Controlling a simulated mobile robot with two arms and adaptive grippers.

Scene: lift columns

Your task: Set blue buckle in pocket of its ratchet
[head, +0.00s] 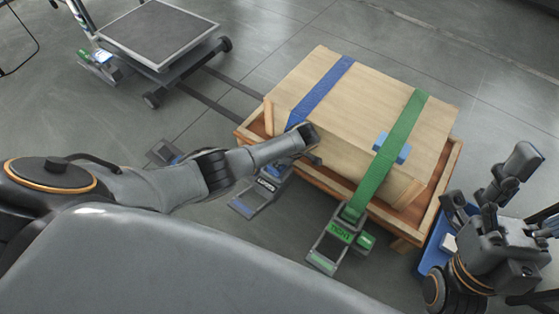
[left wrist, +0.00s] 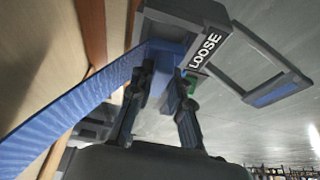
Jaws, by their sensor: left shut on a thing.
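The blue buckle (left wrist: 168,55) is at the end of the blue strap (left wrist: 75,112), between my left fingers. My left gripper (left wrist: 166,84) is shut on it; in the head view the fingertips are mostly hidden behind my wrist at the crate's front edge. The blue strap's ratchet (head: 255,195), labelled LOOSE, hangs at the crate front. In the left wrist view the ratchet housing (left wrist: 185,22) is right against the buckle; I cannot tell whether the buckle is inside the pocket. My right gripper (head: 490,185) is open and empty at the right.
A wooden crate (head: 300,85) sits on a wooden pallet (head: 330,185). A green strap (head: 400,125) crosses it over a blue pad (head: 391,147), down to a green ratchet (head: 340,240). A blue tray (head: 434,250) is at right. A platform cart (head: 158,35) stands back left.

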